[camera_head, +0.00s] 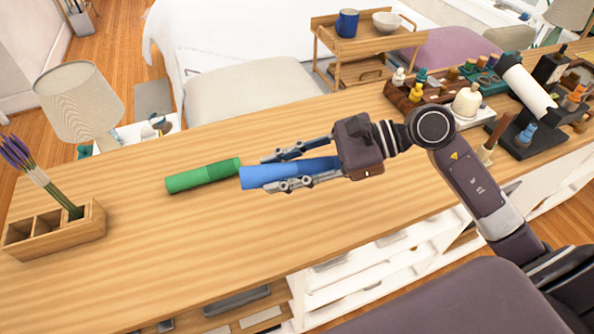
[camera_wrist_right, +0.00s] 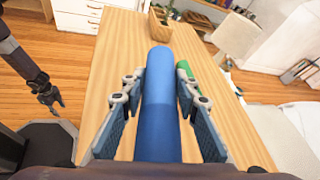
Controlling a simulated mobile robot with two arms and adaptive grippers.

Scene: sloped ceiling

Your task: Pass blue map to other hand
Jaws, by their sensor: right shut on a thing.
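The blue map (camera_head: 255,176) is a rolled blue tube, lying lengthwise between the fingers of my right gripper (camera_head: 268,174). The right gripper is shut on it, above the wooden counter, with one end sticking out past the fingertips toward the left. In the right wrist view the blue map (camera_wrist_right: 160,90) runs straight ahead between both fingers. My left gripper (camera_wrist_right: 50,98) shows small at the left of the right wrist view, hanging away from the map and apart from it. Its fingers are too small to read. It is not in the head view.
A green roll (camera_head: 203,175) lies on the wooden counter (camera_head: 150,240) just left of the blue map. A wooden box (camera_head: 55,230) with purple flowers stands at the left end. Several bottles and trays crowd the right end. The counter's front middle is clear.

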